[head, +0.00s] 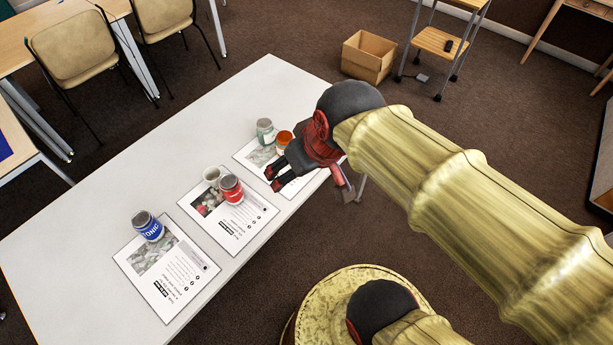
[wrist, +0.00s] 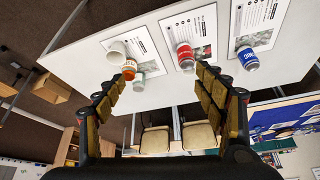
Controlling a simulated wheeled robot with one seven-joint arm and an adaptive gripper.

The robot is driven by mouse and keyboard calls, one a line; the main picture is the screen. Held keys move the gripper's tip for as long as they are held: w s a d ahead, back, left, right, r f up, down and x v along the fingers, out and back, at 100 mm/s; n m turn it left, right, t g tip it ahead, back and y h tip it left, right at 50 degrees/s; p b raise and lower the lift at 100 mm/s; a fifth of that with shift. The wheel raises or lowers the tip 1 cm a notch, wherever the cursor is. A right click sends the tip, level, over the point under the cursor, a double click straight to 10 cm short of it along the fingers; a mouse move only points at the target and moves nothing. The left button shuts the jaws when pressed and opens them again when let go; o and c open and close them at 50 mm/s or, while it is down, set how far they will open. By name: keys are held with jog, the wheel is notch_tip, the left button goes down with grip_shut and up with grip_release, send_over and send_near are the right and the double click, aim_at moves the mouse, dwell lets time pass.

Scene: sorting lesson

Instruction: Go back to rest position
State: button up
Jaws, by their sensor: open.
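My gripper (head: 272,178) is open and empty. In the head view it hangs over the sheet at the table's far right end. In the wrist view its two fingers (wrist: 155,88) stand wide apart with nothing between the pads. An orange can (head: 284,141) and a grey-green can (head: 265,131) stand close beyond the gripper; the orange can (wrist: 129,70) also shows in the wrist view. A red can (head: 231,189) and a pale can (head: 212,174) stand on the middle sheet. A blue can (head: 148,227) stands on the near left sheet.
The white table (head: 90,215) carries three printed sheets and has bare room on its left. Chairs (head: 72,45) stand at the upper left. A cardboard box (head: 368,55) and a wooden trolley (head: 438,42) stand on the floor beyond the table.

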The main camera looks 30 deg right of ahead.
jog(key=s, duration=0.4)
jog(key=shift+a+r+m, duration=0.1)
jog(key=shift+r+m, duration=0.2)
jog(key=shift+r, duration=0.1)
